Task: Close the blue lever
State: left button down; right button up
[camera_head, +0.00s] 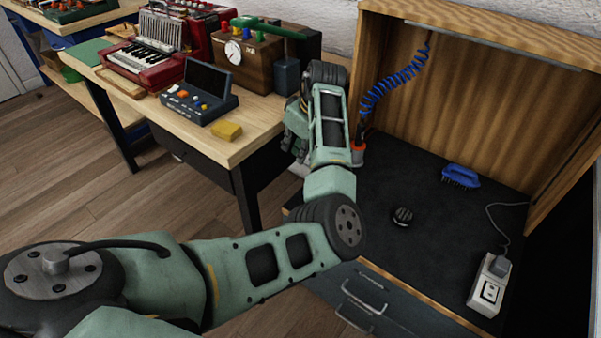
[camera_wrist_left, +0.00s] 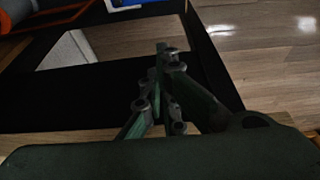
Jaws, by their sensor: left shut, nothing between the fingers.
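I cannot pick out the blue lever for certain. A brown box (camera_head: 252,62) with a round dial and small coloured knobs on top stands on the wooden table in the head view. My left gripper (camera_head: 298,140) is partly hidden by its own arm, between the table's right end and the dark workbench. In the left wrist view its fingers (camera_wrist_left: 162,58) are together with nothing between them, in front of a black surface. My right gripper is not in view.
The dark workbench (camera_head: 430,255) holds a blue brush (camera_head: 461,176), a dark round object (camera_head: 403,216) and a white socket block (camera_head: 489,285). A blue coiled hose (camera_head: 392,88) hangs above.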

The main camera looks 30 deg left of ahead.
pick_arm(q)
jog(key=shift+d+f+b, duration=0.2)
jog(key=shift+f+b, duration=0.45)
jog(key=shift+f, duration=1.75)
jog(key=shift+d+f+b, duration=0.15)
jog(key=shift+f+b, duration=0.5)
jog(key=shift+f, duration=1.75)
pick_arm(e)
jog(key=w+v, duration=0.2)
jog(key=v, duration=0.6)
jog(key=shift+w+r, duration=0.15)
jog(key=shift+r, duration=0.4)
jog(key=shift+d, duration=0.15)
